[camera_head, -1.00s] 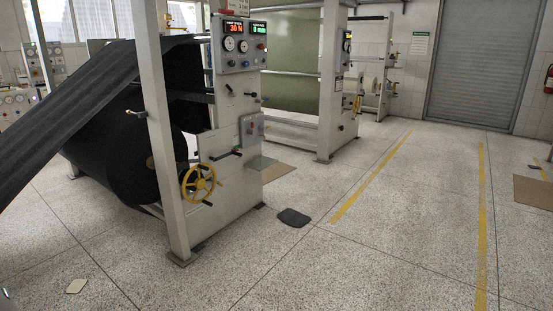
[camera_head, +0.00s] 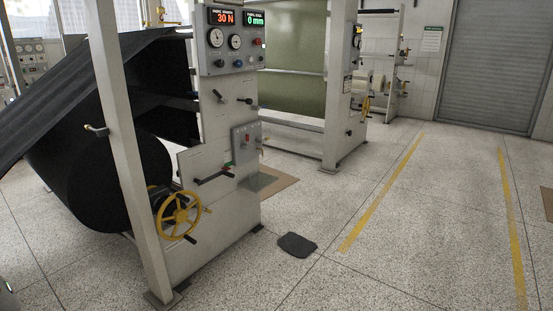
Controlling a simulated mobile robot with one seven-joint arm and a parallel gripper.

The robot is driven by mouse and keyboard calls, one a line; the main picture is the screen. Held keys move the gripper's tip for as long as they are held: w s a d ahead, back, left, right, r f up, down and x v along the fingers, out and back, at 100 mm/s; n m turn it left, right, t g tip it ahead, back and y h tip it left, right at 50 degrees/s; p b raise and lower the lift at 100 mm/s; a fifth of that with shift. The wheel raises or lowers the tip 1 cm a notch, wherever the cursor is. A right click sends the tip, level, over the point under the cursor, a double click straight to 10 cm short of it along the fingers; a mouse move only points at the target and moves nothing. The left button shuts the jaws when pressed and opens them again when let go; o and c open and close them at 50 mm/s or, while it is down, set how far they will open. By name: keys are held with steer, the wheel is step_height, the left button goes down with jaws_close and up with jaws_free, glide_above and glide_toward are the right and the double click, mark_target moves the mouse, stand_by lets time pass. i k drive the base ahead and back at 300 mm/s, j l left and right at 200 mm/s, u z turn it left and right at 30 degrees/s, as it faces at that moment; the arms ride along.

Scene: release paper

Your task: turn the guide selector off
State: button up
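The machine's control panel (camera_head: 232,42) faces me at upper middle left. It has a red display (camera_head: 222,17) reading 30 N and a green display (camera_head: 254,18) reading 0 mm. Below them are two round gauges (camera_head: 225,39), a red button (camera_head: 257,41) and several small knobs (camera_head: 238,63). Black-handled levers (camera_head: 232,98) and a small grey box (camera_head: 246,142) sit lower on the same frame. I cannot tell which control is the guide selector, and its labels are too small to read. My gripper is not in view.
A yellow handwheel (camera_head: 179,215) sticks out low on the frame, beside a white upright post (camera_head: 125,150). A large black roll (camera_head: 85,180) is at left. A dark mat (camera_head: 297,245) lies on the floor. The floor at right is clear between yellow lines (camera_head: 385,190).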

mark_target(257, 40)
steer(key=i, duration=2.55)
